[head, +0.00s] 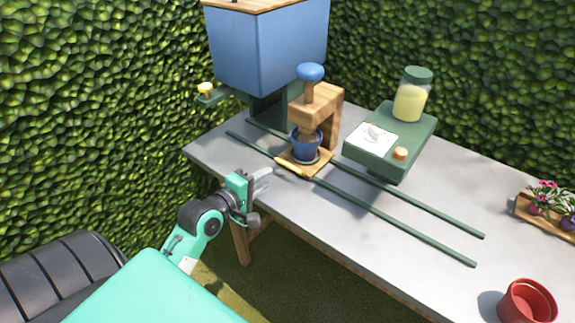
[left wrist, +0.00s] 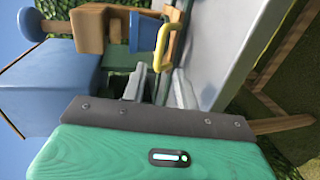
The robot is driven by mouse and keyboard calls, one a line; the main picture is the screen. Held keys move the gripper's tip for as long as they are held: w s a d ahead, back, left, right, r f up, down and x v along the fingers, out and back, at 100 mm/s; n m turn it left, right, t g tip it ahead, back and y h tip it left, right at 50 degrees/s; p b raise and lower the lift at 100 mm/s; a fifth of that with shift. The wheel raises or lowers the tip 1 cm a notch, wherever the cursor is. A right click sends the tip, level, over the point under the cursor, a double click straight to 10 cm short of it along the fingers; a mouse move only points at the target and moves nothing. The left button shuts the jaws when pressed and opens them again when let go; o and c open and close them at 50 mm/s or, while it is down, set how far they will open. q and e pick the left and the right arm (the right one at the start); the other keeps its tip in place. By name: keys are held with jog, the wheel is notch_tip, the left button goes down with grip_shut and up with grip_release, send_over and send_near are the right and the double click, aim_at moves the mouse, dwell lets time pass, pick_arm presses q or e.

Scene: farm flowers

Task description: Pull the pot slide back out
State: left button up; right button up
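The pot slide is a wooden plate (head: 318,166) sitting between two green rails, under the wooden press (head: 329,103) with its blue knob. A blue pot (head: 305,146) stands upright on it, and dark contents show inside. The slide's yellow handle (head: 290,166) is on its front edge; it also shows in the left wrist view as a yellow bar (left wrist: 162,49). My left gripper (head: 264,179) is open and empty, just in front of and left of the handle, apart from it. In the left wrist view its fingers (left wrist: 158,82) point toward the handle. My right gripper is not seen.
A blue hopper (head: 262,48) stands behind the press. A green machine (head: 400,140) with a jar (head: 411,95) is to the right. The green rails (head: 400,217) run toward the lower right over clear grey table. A red pot (head: 527,302) and a flower tray (head: 525,209) are farther right.

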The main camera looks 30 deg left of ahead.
aim_at(287, 164)
pick_arm(q)
jog(key=x, duration=1)
jog(key=shift+w+d+f, duration=0.1)
jog(key=shift+w, duration=0.15)
grip_shut()
